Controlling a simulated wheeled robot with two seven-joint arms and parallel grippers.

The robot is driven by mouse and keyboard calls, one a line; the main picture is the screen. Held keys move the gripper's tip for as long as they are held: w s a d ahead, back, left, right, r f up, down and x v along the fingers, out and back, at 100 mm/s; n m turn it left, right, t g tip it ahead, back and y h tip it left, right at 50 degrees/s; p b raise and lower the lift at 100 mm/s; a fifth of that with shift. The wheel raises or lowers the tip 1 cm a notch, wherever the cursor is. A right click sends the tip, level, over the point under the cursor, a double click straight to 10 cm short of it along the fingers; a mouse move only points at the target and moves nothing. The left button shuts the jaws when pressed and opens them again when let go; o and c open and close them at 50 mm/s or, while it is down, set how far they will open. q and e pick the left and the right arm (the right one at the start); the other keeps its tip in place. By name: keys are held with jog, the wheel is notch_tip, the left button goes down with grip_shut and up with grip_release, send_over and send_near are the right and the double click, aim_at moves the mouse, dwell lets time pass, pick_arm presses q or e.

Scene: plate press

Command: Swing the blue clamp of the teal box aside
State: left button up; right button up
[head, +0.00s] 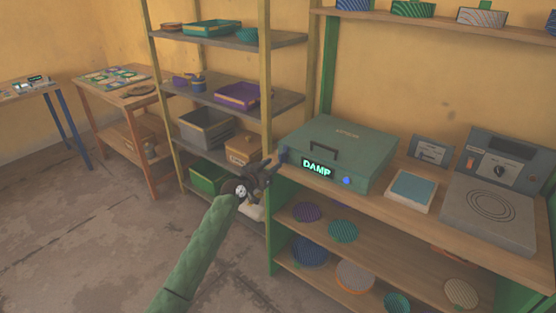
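The teal box (340,143) sits closed on the wooden shelf top, with a dark handle (323,150) on its lid. A lit sign on its front reads DAMP (317,169). A small dark blue piece (283,154) at its left front corner looks like the clamp. A brighter blue knob (347,181) sits on the front near the right. My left gripper (270,168) is just left of and below the dark blue piece, close to the box's left end. Whether they touch, and how far the fingers are apart, I cannot tell. My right gripper is not in view.
Right of the box on the same top are a pale tray with a blue pad (411,190) and a grey machine (490,210) with a dial panel. Patterned discs (343,231) lie on shelves below. A rack with trays (205,125) stands behind my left gripper.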

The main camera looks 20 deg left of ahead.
aim_at(280, 158)
pick_arm(q)
jog(key=shift+p+x, duration=0.3)
jog(key=shift+x, duration=1.85)
grip_shut()
